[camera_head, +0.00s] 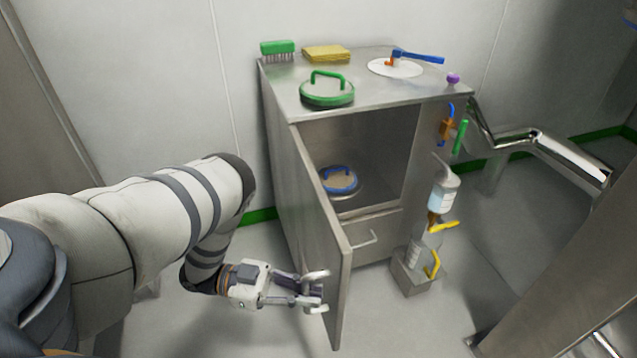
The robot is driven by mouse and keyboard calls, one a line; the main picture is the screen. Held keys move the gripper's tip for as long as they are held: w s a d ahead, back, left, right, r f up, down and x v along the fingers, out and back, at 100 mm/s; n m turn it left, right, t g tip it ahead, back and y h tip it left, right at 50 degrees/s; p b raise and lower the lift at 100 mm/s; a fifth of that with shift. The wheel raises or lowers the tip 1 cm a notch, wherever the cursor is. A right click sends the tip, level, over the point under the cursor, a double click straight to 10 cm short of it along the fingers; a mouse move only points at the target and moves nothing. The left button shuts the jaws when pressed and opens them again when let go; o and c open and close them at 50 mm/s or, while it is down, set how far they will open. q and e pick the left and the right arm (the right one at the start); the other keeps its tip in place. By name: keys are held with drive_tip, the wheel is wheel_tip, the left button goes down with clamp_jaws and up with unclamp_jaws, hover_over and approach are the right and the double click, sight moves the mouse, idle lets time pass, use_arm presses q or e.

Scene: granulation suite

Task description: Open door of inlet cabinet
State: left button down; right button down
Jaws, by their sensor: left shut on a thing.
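The inlet cabinet (275,130) is a grey metal box against the wall. Its door (325,245) stands wide open, swung out toward me, and the inside shows. My left gripper (314,291) is at the door's outer face near the free edge, shut on the door's handle (318,274). The fingers partly hide the handle. Inside the cabinet lies a round lid with a blue handle (340,181). My right gripper is not in view.
On the cabinet top are a green brush (278,48), a yellow cloth (326,53), a green-handled lid (327,90) and a white disc (396,67) with a blue-handled tool. Valves and a bottle (443,190) stand at its right side. A shiny pipe (540,140) runs right.

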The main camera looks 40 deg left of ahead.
use_arm(q)
drive_tip(key=shift+s+a+f, duration=0.1)
drive_tip(key=shift+s, duration=0.1)
drive_tip(key=c, duration=1.7)
unclamp_jaws()
drive_tip(key=shift+o, duration=0.2)
drive_tip(key=v, duration=1.2)
